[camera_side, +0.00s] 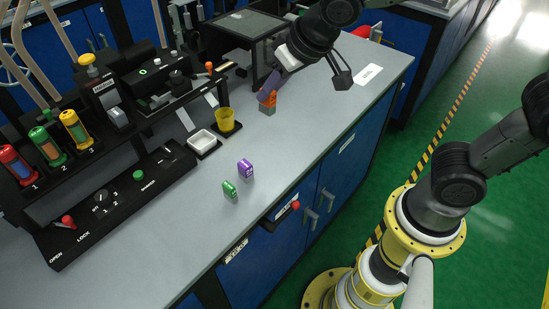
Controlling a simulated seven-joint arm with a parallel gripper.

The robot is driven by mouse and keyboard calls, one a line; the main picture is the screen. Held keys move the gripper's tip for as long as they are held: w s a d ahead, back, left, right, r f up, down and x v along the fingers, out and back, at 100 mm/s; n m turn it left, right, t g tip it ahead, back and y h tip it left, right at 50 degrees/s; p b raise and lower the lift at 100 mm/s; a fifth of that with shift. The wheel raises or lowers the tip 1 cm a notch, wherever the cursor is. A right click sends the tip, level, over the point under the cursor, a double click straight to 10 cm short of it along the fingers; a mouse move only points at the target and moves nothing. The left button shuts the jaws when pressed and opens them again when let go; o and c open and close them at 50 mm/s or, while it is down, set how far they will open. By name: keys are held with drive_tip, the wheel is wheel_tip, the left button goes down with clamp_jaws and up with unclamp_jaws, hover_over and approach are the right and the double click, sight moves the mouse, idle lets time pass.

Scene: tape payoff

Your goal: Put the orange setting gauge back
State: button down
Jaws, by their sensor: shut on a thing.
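The orange setting gauge (268,106) is a small orange block, greyish at its lower end. It shows in the side view near the back of the grey bench, to the right of the yellow cup. My gripper (268,96) reaches down from the upper right and is shut on the gauge's upper part. The fingers hide some of the gauge. I cannot tell whether its lower end touches the bench top.
A green block (230,190) and a purple block (245,169) stand on the open bench (150,245). A yellow cup (225,121) and white tray (201,142) sit beside the black machine (140,100). A black frame (245,28) stands behind my gripper.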

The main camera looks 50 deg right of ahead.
drive_tip(key=s+d+f, duration=0.2)
drive_tip(key=s+d, duration=0.1)
drive_tip(key=s, duration=0.3)
drive_tip(key=s+d+f, duration=0.2)
drive_tip(key=s+f, duration=0.1)
drive_tip(key=s, duration=0.4)
drive_tip(key=shift+n+h, duration=0.3)
drive_tip(key=w+f, duration=0.3)
drive_tip(key=w, duration=0.1)
drive_tip(key=w+a+f, duration=0.1)
drive_tip(key=w+f, duration=0.2)
drive_tip(key=w, duration=0.1)
drive_tip(key=w+a+f, duration=0.1)
drive_tip(key=w+f, duration=0.2)
drive_tip(key=w, duration=0.2)
drive_tip(key=shift+w+a, duration=0.1)
drive_tip(key=shift+a, duration=0.1)
drive_tip(key=shift+w+f, duration=0.15)
drive_tip(key=shift+f, duration=1.45)
drive_tip(key=shift+f, duration=0.1)
drive_tip(key=c, duration=0.8)
unclamp_jaws()
drive_tip(key=shift+f, duration=0.1)
drive_tip(key=shift+o, duration=0.2)
